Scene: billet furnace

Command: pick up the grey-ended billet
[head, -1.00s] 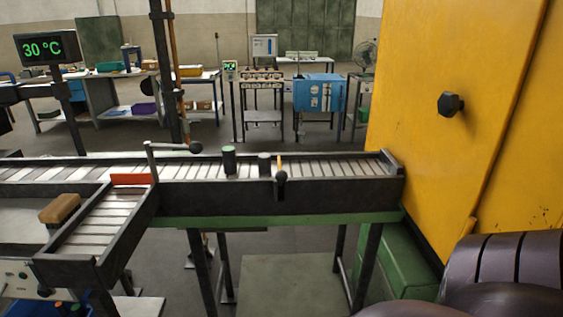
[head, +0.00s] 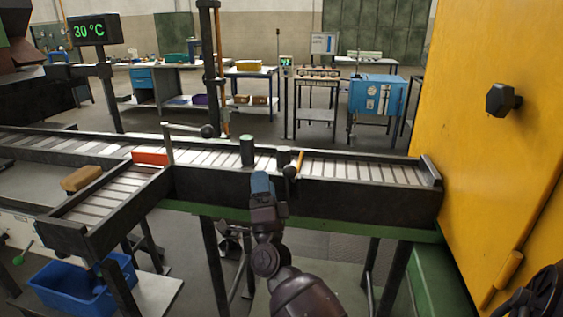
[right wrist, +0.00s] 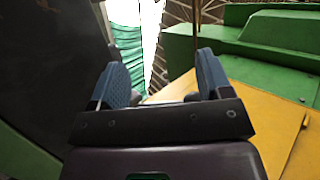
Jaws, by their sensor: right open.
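The grey-ended billet (head: 283,155) is a short dark upright cylinder on the roller conveyor (head: 345,190) in the head view. A green-ended billet (head: 247,153) stands to its left. A black knob with an orange-yellow stick (head: 299,163) is just in front and to the right, hiding its lower part. My right gripper (head: 262,184) is at the conveyor's front wall, below and left of the grey-ended billet and apart from it. In the right wrist view its blue pads (right wrist: 164,82) are spread with nothing between them. My left gripper is out of view.
A lever with a black ball (head: 208,131) and a red-orange block (head: 150,158) are at the conveyor's junction, left of the billets. The yellow cabinet (head: 480,160) with a black knob bounds the right. A blue bin (head: 80,290) sits low at the left.

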